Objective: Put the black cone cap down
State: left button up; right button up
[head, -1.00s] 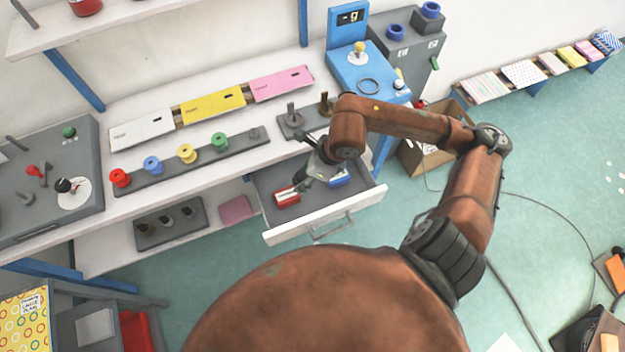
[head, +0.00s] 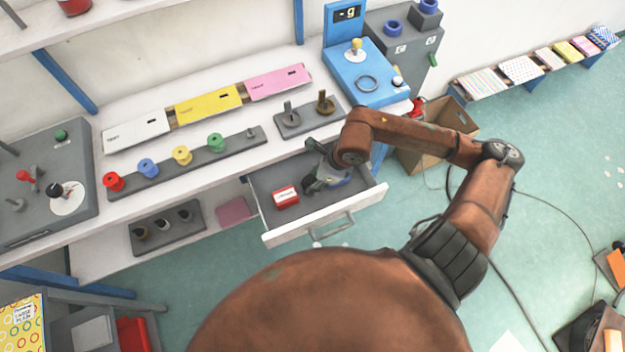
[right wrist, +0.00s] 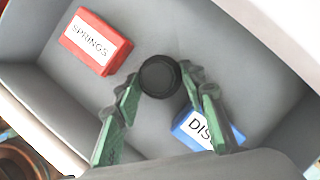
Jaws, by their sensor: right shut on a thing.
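The black cone cap (right wrist: 160,77) shows in the right wrist view as a round dark disc between the two fingertips. My right gripper (right wrist: 162,86) is shut on it, its green-padded fingers on either side. In the head view my right gripper (head: 312,184) reaches into the open grey drawer (head: 268,226), right of the red box; the cap cannot be made out there. Whether the cap touches the drawer floor, I cannot tell. My left gripper is not in view.
In the drawer, a red SPRINGS box (right wrist: 96,42) lies to the left and a blue DISCS box (right wrist: 188,128) close by the right finger. The bench (head: 222,172) above holds spools and coloured plates.

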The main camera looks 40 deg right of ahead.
jog(key=o, duration=0.9)
jog(key=shift+f, duration=0.1)
jog(key=shift+o, duration=0.2)
jog(key=shift+r, duration=0.3)
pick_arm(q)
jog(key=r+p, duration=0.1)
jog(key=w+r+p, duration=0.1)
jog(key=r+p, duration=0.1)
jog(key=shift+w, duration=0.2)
pick_arm(e)
jog(key=v, duration=1.1)
jog(key=shift+r, duration=0.35)
jog(key=shift+s, duration=0.1)
